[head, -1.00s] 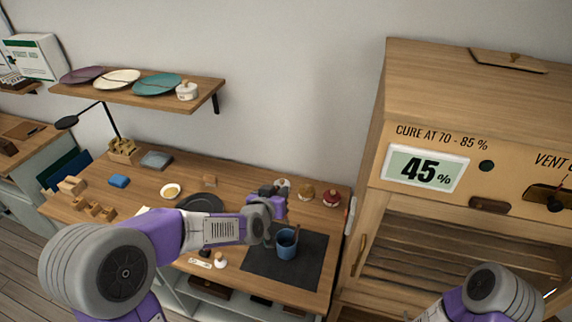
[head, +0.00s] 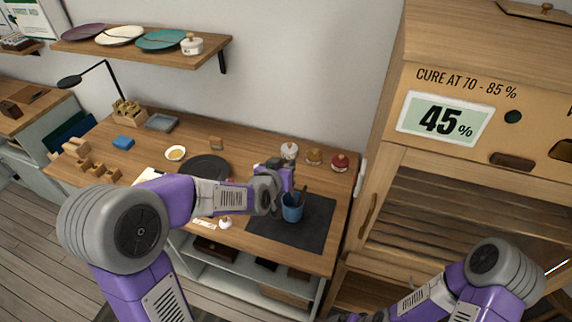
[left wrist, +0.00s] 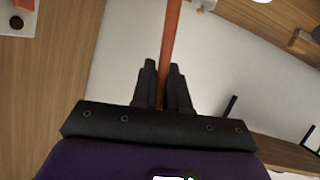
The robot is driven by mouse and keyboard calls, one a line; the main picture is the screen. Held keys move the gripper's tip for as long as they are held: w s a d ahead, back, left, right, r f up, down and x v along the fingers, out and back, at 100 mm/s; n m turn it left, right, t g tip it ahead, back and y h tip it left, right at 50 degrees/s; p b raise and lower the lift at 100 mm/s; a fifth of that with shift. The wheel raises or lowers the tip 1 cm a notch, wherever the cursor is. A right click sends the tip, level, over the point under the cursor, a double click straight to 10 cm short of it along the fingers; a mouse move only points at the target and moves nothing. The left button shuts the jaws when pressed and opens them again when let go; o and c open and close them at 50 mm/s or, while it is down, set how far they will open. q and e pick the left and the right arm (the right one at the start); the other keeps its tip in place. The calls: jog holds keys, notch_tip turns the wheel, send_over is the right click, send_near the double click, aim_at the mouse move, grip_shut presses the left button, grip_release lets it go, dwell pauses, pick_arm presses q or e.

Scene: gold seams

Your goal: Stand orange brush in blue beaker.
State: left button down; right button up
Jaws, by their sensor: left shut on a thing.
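The blue beaker (head: 292,209) stands upright on a dark mat (head: 315,226) on the bench, with a dark brown stick (head: 303,194) leaning out of its top. My left gripper (head: 286,176) is just behind and above the beaker in the head view. In the left wrist view my left gripper (left wrist: 162,67) is shut on the orange brush (left wrist: 170,40), whose thin handle runs up out of the picture. The brush's ends are hidden, and I cannot make it out clearly in the head view. My right gripper's fingers do not show.
Three small lidded jars, one of them white (head: 289,150) and one red (head: 339,162), stand behind the mat. A dark round plate (head: 206,168) lies left of the gripper. A wooden cabinet (head: 390,170) rises close on the right. The mat's right part is clear.

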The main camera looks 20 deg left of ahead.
pick_arm(q)
notch_tip(320, 180, down, 7)
jog(key=b, duration=0.6)
jog(key=shift+r, duration=0.2)
jog(key=c, duration=1.1)
grip_release()
jog(key=shift+o, duration=0.2)
jog(key=p+v, duration=0.1)
jog(key=v, duration=0.6)
jog(key=shift+s+r+p, duration=0.2)
jog(key=shift+s+p, duration=0.1)
jog(key=shift+p, duration=0.05)
jog(key=shift+f, duration=0.1)
